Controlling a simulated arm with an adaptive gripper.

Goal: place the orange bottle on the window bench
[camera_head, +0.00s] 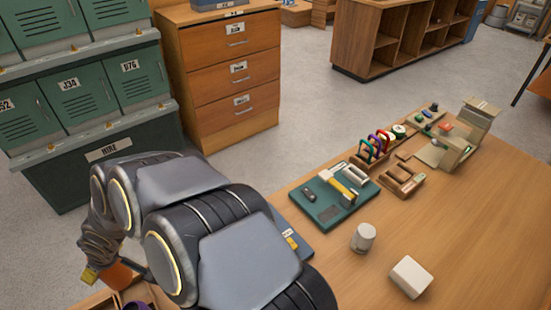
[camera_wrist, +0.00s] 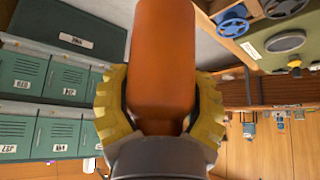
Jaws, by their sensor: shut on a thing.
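The orange bottle (camera_wrist: 163,60) is between the yellow fingers of my gripper (camera_wrist: 160,112) in the wrist view, and the fingers are shut on it. Its lower part is partly hidden by the gripper. In the head view my gripper (camera_head: 95,273) is at the lower left, beyond the near left edge of the wooden table, with a bit of the orange bottle (camera_head: 118,277) showing beside it. My arm hides much of that area. No surface in view is marked as the window bench, so I cannot tell which it is.
The wooden table (camera_head: 470,225) holds a green tray with tools (camera_head: 335,205), a white can (camera_head: 363,238), a white block (camera_head: 410,277) and a rack of coloured rings (camera_head: 375,150). Green lockers (camera_head: 85,90) and a drawer cabinet (camera_head: 225,75) stand behind. Grey floor lies between.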

